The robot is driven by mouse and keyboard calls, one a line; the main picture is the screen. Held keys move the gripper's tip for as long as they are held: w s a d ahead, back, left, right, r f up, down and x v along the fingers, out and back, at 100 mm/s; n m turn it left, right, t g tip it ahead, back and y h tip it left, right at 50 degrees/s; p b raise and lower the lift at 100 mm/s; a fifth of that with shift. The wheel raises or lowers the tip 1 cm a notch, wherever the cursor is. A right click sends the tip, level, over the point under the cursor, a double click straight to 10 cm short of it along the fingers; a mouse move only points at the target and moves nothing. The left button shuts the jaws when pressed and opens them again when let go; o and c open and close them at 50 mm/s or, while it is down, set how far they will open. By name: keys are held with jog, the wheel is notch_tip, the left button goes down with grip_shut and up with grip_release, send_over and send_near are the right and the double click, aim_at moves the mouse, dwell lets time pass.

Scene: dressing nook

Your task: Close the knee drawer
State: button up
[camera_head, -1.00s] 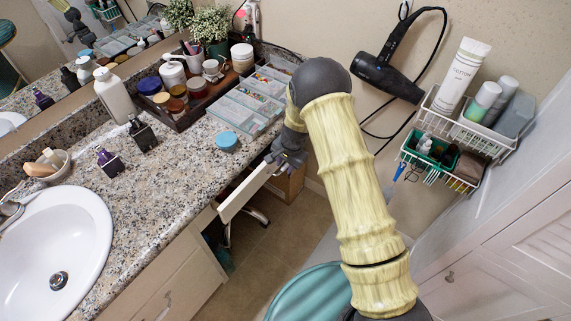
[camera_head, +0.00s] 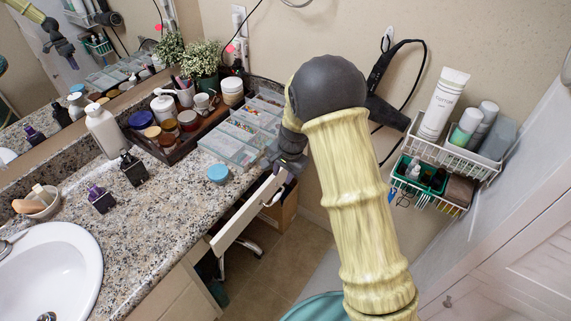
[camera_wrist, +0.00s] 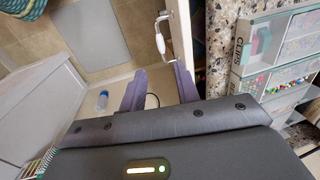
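The knee drawer's white front (camera_head: 243,215) stands out from under the granite counter in the head view, so the drawer is open. Its small handle (camera_head: 274,197) shows near the front's far end. My gripper (camera_head: 289,170) is at that far end, beside the counter edge. In the wrist view the drawer front (camera_wrist: 183,35) and its white handle (camera_wrist: 160,42) lie just beyond my gripper (camera_wrist: 159,70). Its two purple fingers are apart with nothing seen between them. The right finger is close to the front's end; I cannot tell if it touches.
The granite counter (camera_head: 165,220) holds a blue-lidded jar (camera_head: 219,174), clear bead boxes (camera_head: 228,148) and a bottle tray. A wall basket (camera_head: 450,150) and a hair dryer (camera_head: 385,112) are at right. Tiled floor (camera_head: 285,255) lies below the drawer.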

jog(key=r, duration=0.4)
jog(key=shift+s+d, duration=0.25)
jog(key=shift+d, duration=0.1)
jog(key=shift+c, duration=0.2)
jog(key=c, duration=0.4)
jog(key=s+d+r+n, duration=0.1)
jog(key=s+d+r, duration=0.2)
jog(key=s+d, duration=0.2)
jog(key=s+d+r+n, duration=0.1)
jog(key=s+d+r, duration=0.1)
jog(key=s+d, duration=0.1)
jog(key=shift+d+r+n+t+h, duration=0.25)
jog(key=shift+r+n+t+h, duration=0.05)
grip_shut()
jog(key=s+d+r+n, duration=0.1)
jog(key=s+d+n, duration=0.1)
jog(key=s, duration=0.4)
jog(key=s+d+r+n+h, duration=0.1)
jog(key=s+d+r+n, duration=0.1)
jog(key=s+d, duration=0.2)
jog(key=s, duration=0.3)
jog(key=shift+s+d+t, duration=0.15)
jog(key=shift+d+t, duration=0.25)
